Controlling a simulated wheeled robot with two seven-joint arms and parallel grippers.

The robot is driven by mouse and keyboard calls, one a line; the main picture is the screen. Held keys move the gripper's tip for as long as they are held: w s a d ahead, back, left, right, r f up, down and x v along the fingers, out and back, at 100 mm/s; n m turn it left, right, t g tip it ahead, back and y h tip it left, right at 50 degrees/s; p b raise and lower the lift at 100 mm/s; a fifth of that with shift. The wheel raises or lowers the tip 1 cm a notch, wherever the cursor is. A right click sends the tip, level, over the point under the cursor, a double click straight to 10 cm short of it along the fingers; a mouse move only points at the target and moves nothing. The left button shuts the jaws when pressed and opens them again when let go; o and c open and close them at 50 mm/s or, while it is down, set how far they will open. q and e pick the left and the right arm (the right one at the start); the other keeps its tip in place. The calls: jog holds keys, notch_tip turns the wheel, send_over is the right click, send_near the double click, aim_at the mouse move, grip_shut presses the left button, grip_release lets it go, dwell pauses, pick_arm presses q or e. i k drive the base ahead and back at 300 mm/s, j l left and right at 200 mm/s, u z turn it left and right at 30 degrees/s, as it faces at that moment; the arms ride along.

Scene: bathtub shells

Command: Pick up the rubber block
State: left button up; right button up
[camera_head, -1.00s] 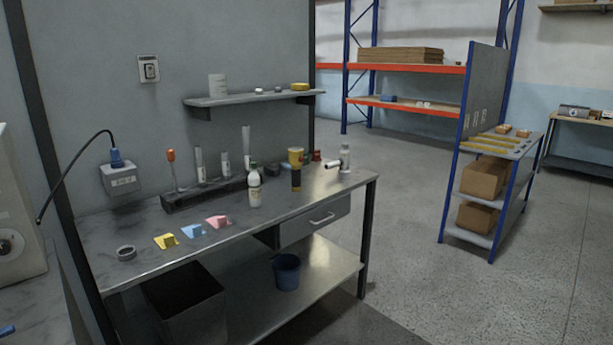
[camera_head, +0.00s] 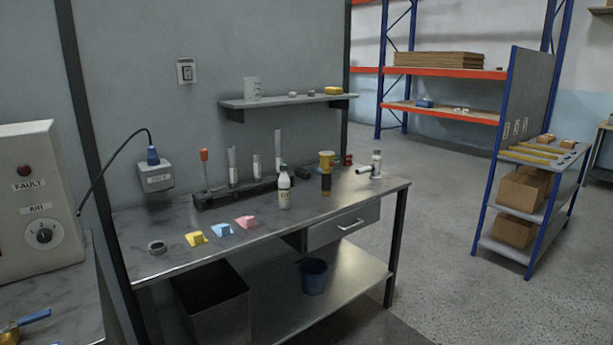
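Three small wedge-like blocks sit in a row on the metal workbench (camera_head: 165,224): a yellow block (camera_head: 196,239), a light blue block (camera_head: 222,230) and a pink block (camera_head: 246,222). I cannot tell which of them, if any, is the rubber block. A dark grey ring (camera_head: 156,247) lies to the left of the yellow block. Neither of my grippers is in view.
A bin (camera_head: 212,305) and a blue bucket (camera_head: 313,277) are below. A control box (camera_head: 38,200) stands left.

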aim_at(301, 174)
jog(key=u, duration=2.35)
jog(key=z, duration=2.8)
jog(key=i+l+z, duration=0.2)
jog(key=z, duration=0.15)
jog(key=i+l+z, duration=0.1)
jog(key=i+z, duration=0.6)
jog(key=i, duration=2.25)
